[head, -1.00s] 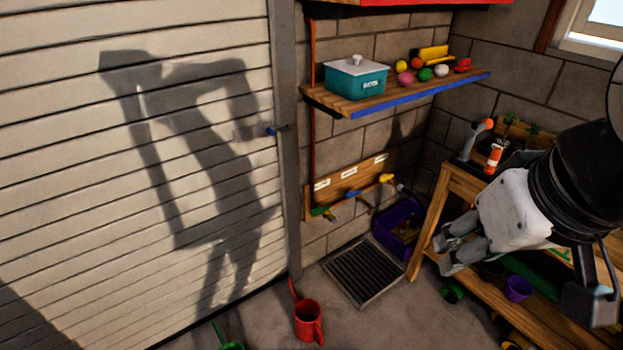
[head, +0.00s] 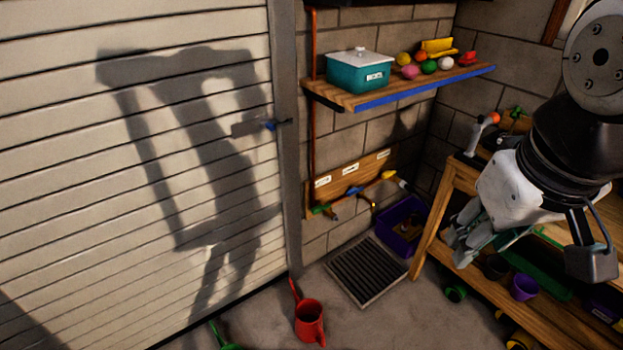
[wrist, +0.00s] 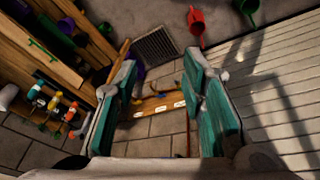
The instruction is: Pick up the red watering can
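The red watering can (head: 309,322) stands on the concrete floor near the bottom middle of the head view, in front of the slatted door. Its long thin spout points up and to the left. It also shows at the top of the wrist view (wrist: 197,27). My gripper (head: 466,240) is at the right of the head view, well above the floor and apart from the can. In the wrist view its teal-padded fingers (wrist: 163,72) are spread wide with nothing between them.
A green can (wrist: 247,8) lies left of the red one. A wooden bench (head: 446,190) with pots stands at the right, close to my gripper. A floor grate (head: 366,270) and a purple bin (head: 397,240) lie beyond. A shelf (head: 340,98) juts from the wall.

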